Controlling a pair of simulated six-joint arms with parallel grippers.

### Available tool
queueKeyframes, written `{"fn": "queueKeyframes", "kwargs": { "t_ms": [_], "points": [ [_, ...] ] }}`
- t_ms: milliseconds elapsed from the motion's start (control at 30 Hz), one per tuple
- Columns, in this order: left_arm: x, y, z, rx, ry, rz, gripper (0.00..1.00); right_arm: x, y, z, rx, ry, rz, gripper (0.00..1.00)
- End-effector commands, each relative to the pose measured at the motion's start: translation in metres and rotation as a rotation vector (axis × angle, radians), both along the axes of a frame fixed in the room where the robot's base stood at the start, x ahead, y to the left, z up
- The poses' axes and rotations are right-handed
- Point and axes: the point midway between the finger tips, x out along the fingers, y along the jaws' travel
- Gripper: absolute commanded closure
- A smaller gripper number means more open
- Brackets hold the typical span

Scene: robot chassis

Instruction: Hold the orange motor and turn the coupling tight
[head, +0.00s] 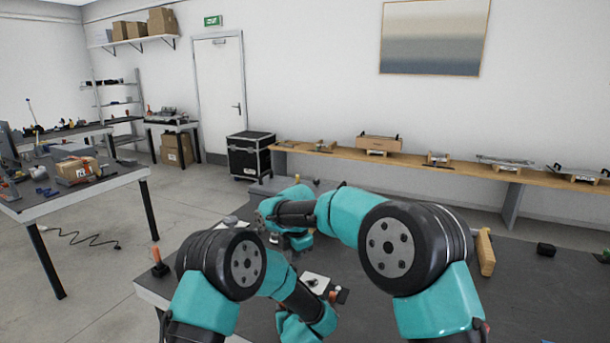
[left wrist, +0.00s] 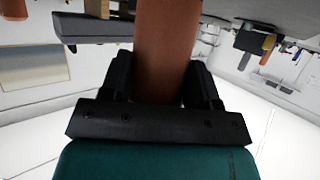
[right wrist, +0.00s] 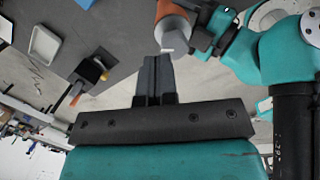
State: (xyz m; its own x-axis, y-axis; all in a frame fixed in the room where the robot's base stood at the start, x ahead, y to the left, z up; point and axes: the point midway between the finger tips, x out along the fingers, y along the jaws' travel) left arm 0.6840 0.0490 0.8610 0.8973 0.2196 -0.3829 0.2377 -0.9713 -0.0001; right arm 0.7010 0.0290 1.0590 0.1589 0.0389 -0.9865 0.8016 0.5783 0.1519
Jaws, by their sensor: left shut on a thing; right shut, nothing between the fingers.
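The orange motor (left wrist: 166,45) stands between the fingers of my left gripper (left wrist: 160,80), which is shut on it. In the right wrist view the orange motor (right wrist: 172,14) appears at the top, with a grey cylindrical end (right wrist: 174,34) and a small pale tip towards my right gripper. My right gripper (right wrist: 157,60) is shut and empty, its fingertips just below that end in the picture; I cannot tell whether they touch. In the head view my arms hide most of the work area, and the coupling cannot be made out clearly.
The right wrist view shows a white tray (right wrist: 45,44) and a black block (right wrist: 90,70) on the dark table. In the head view a yellowish wooden block (head: 486,252) and a small black object (head: 546,249) lie on the right. The table is mostly clear there.

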Motion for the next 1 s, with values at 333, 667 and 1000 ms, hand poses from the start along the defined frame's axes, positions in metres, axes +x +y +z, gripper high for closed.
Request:
{"fn": "queueKeyframes", "kwargs": {
  "t_ms": [333, 667, 1000],
  "points": [
    [0.001, 0.0, 0.001, 0.0, -0.003, 0.0, 0.91, 0.0, 0.0, -0.004, 0.0, 0.0, 0.0, 1.0],
    [0.001, 0.0, 0.001, 0.0, -0.003, 0.0, 0.91, 0.005, 0.001, -0.033, 0.001, 0.002, 0.001, 1.0],
    [0.001, 0.0, 0.001, 0.0, -0.003, 0.0, 0.9, 0.01, 0.002, -0.065, 0.001, 0.001, 0.0, 1.0]
  ]
}}
